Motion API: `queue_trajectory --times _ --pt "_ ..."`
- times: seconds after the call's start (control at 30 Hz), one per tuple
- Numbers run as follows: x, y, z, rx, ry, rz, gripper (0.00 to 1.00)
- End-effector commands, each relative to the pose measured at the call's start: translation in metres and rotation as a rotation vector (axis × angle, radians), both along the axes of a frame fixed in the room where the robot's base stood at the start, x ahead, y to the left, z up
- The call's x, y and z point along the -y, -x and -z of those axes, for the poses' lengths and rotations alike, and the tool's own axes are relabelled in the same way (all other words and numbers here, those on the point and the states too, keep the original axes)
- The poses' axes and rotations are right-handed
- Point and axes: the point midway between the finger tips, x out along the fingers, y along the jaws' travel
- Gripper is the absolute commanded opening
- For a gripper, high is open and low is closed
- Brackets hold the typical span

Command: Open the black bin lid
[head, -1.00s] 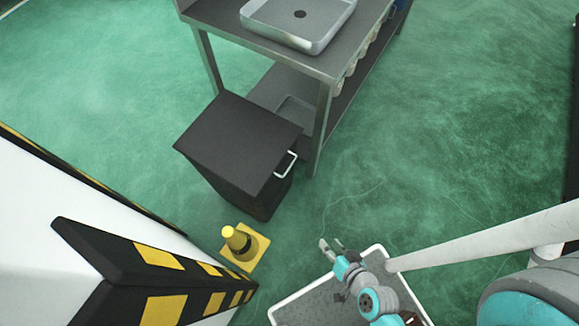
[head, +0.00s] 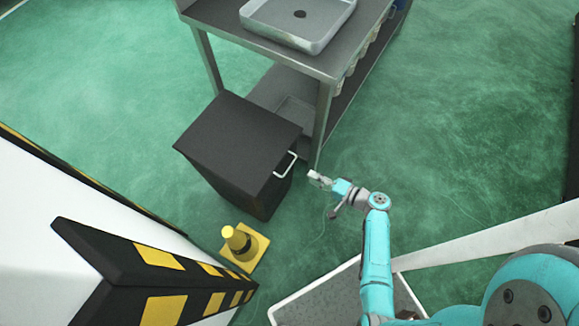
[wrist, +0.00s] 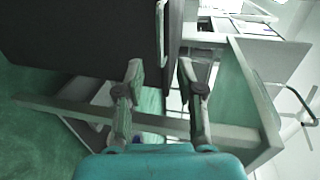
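The black bin (head: 262,195) stands on the green floor beside the metal table, with its flat lid (head: 235,133) shut. A white bar handle (head: 286,165) sits on the bin's right side near the lid edge. My gripper (head: 318,179) is just to the right of the handle, apart from it and empty. In the wrist view the two fingers of my gripper (wrist: 160,72) are spread. The handle (wrist: 162,35) shows there ahead, between the fingertips, beside the dark bin (wrist: 75,38).
The metal table (head: 325,95) with a sink tray (head: 290,38) on it stands behind the bin; its front leg is close to my gripper. Floor is free at right.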

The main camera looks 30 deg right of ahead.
Motion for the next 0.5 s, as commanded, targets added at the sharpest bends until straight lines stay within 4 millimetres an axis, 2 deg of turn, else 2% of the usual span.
queue_trajectory --times 0.17,0.5 --pt "-0.007 -0.011 0.002 0.002 -0.001 -0.004 0.37" --pt "-0.031 -0.051 0.012 0.0 0.0 -0.004 0.37"
